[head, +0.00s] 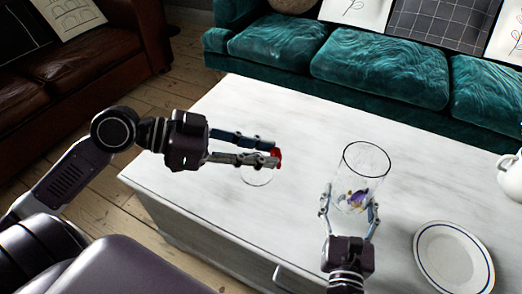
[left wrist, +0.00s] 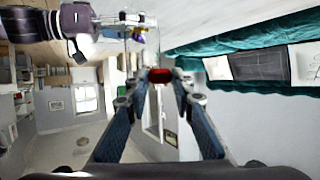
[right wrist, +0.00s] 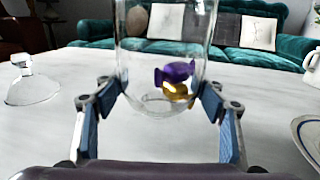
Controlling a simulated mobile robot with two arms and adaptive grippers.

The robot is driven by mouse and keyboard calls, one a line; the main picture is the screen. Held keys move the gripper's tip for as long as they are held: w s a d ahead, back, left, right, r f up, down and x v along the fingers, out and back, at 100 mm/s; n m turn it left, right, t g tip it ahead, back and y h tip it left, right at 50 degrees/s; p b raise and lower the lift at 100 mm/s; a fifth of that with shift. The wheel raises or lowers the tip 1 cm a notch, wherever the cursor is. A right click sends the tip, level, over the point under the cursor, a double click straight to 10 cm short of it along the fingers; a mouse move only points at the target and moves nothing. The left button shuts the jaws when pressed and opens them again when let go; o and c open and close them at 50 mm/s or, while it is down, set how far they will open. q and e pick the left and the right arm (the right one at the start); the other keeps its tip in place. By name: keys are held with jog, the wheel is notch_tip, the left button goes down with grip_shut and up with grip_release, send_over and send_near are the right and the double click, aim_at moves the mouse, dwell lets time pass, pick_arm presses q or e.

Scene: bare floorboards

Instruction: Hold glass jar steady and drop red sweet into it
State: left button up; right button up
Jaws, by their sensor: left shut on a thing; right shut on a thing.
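The clear glass jar (head: 366,160) stands upright on the white table, its round mouth open at the top. My right gripper (head: 350,207) is shut around its lower part, one finger on each side, as the right wrist view of the jar (right wrist: 140,60) also shows. A purple sweet (right wrist: 178,72) and a gold sweet (right wrist: 178,91) lie inside. My left gripper (head: 275,151) is shut on the red sweet (head: 277,160), left of the jar and apart from it. The red sweet (left wrist: 160,75) sits between its fingertips in the left wrist view.
A clear glass lid (right wrist: 32,85) with a knob lies on the table (head: 215,115), partly hidden beneath my left gripper in the head view. A blue-rimmed plate (head: 453,262) lies right of the jar. A white pot (head: 511,178) stands at the right edge. A teal sofa (head: 375,75) is behind.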

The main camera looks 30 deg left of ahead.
pick_arm(q)
notch_tip(320, 180, up, 12)
jog(key=r, duration=0.1)
send_over(344, 157)
jog(key=shift+f, duration=2.95)
jog(key=o, duration=0.8)
jog(key=shift+v, duration=6.05)
